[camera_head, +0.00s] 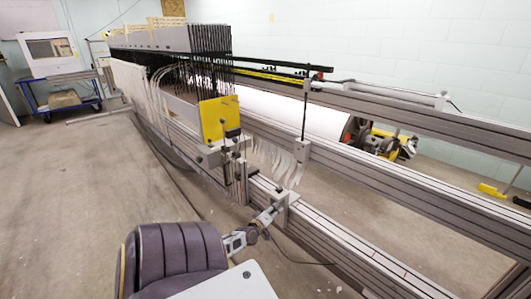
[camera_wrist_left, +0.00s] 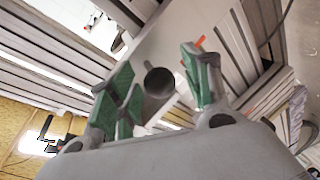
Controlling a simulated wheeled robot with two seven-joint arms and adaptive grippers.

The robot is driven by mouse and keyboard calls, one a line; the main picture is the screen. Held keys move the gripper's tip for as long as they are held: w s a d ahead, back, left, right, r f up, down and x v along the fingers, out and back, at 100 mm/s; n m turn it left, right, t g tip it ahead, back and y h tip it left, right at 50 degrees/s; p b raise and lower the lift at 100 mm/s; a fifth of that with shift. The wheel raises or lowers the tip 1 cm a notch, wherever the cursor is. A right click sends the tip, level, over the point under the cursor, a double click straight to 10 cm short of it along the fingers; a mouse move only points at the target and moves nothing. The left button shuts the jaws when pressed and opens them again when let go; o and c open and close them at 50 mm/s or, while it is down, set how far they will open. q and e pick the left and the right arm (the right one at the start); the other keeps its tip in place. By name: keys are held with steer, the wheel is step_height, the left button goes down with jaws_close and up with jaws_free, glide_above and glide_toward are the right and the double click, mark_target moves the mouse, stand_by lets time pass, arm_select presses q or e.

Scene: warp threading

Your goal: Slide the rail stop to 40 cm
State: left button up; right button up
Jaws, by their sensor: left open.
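The rail stop (camera_head: 285,200) is a grey bracket on top of the near rail (camera_head: 345,243), with a round handle (camera_head: 264,216) sticking out toward me. Small red marks show on the rail to the right of the stop. My left gripper (camera_head: 249,235) is at the outer end of this handle. In the left wrist view, its green fingers (camera_wrist_left: 158,85) are open, one on each side of the handle's round end (camera_wrist_left: 160,83), with gaps visible. Behind it is the stop's grey plate (camera_wrist_left: 165,45). My right gripper is not in view.
A yellow plate (camera_head: 218,118) and clamps stand on the loom to the left of the stop. White threads (camera_head: 275,160) hang just behind it. A second rail (camera_head: 400,190) runs behind, parallel. The rail to the right of the stop looks clear.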

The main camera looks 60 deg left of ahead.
arm_select(q)
steer(key=v, duration=1.1)
steer(key=shift+s+d+r, duration=0.15)
steer(key=shift+s+r, duration=0.05)
steer(key=shift+s, duration=0.1)
stand_by(0.8)
